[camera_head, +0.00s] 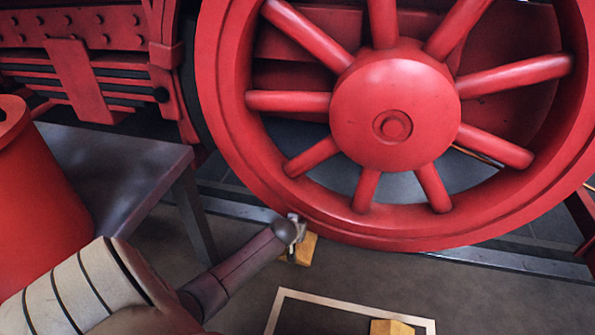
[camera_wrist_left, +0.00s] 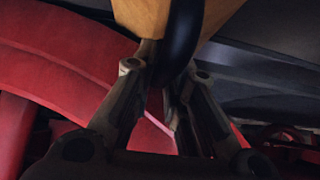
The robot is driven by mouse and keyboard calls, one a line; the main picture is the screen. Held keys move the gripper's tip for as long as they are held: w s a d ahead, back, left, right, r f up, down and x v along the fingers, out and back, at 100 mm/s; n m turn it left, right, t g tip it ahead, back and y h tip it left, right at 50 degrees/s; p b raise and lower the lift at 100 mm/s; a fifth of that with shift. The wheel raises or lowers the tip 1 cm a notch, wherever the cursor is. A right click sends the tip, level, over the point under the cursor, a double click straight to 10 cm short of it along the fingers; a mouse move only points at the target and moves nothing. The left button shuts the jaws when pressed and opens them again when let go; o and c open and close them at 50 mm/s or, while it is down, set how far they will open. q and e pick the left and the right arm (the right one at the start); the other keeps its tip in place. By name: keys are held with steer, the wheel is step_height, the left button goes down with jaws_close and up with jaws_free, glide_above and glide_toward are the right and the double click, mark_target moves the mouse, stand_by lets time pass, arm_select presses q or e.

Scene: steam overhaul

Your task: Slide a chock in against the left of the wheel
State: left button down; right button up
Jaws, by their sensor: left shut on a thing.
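The big red spoked wheel (camera_head: 255,165) fills the upper right of the head view and stands on a rail. My left gripper (camera_head: 296,232) is low at the wheel's lower left. It is shut on a yellow wooden chock (camera_head: 304,250), close to the rim and rail; whether the chock touches the wheel I cannot tell. In the left wrist view the fingers (camera_wrist_left: 163,85) close around the dark handle (camera_wrist_left: 183,38) of the chock (camera_wrist_left: 140,14), with the red wheel behind. A second yellow chock (camera_head: 391,327) is at the bottom edge. My right gripper is out of view.
A white outlined area (camera_head: 330,298) is marked on the grey floor around the second chock. A dark metal bench (camera_head: 125,165) stands at left beside a red cylindrical thing (camera_head: 35,200). The rail (camera_head: 490,259) runs under the wheel. Floor between outline and rail is clear.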

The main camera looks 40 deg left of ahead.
arm_select(q)
steer(key=shift+w, duration=0.1)
steer(key=c, duration=1.4)
jaws_free()
steer(key=shift+o, duration=0.2)
steer(key=o, duration=0.6)
